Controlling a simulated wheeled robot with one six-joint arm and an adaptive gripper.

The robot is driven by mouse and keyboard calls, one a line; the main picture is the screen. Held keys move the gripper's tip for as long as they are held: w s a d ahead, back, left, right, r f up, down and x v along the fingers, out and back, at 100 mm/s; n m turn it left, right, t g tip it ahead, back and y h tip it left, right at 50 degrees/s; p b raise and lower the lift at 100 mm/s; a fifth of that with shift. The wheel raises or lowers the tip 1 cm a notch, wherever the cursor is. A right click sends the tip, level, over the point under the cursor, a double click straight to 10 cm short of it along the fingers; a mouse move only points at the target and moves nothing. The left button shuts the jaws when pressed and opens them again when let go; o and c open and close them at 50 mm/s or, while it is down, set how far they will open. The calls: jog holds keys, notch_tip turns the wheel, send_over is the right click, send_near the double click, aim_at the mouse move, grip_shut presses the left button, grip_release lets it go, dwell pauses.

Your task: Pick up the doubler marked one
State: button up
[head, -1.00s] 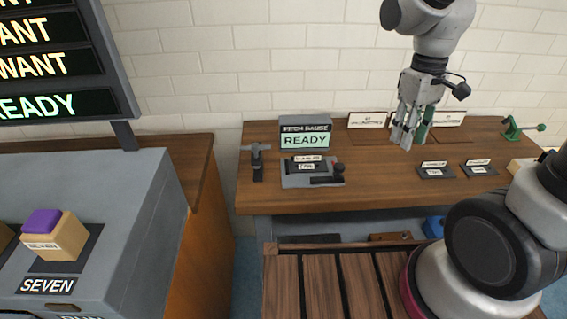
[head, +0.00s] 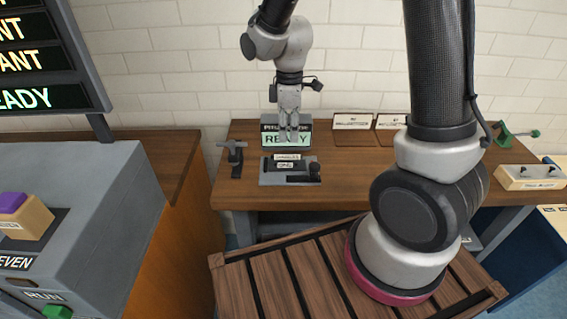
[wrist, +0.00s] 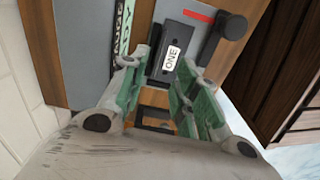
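The doubler marked one is a small dark block with a white "ONE" label. In the wrist view the doubler (wrist: 167,62) lies on the grey gauge plate, just beyond my fingertips. In the head view the doubler (head: 286,164) shows on the plate in front of the green READY display. My gripper (wrist: 168,64) is open, its green-padded fingers apart and nothing held between them. In the head view my gripper (head: 289,137) hangs above and behind the doubler, in front of the display. I cannot tell the exact height gap.
The READY display (head: 270,139) stands behind the gauge plate (head: 270,180). A black knob (wrist: 232,26) sits beside the doubler. A dark clamp (head: 236,155) stands to the left on the wooden bench (head: 360,180). The bench middle, right of the plate, is clear.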

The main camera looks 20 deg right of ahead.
aim_at(287, 162)
jog(key=shift+f, duration=0.4)
notch_tip(287, 162, down, 7)
jog(key=shift+w+a, duration=0.1)
jog(key=shift+w, duration=0.05)
grip_shut()
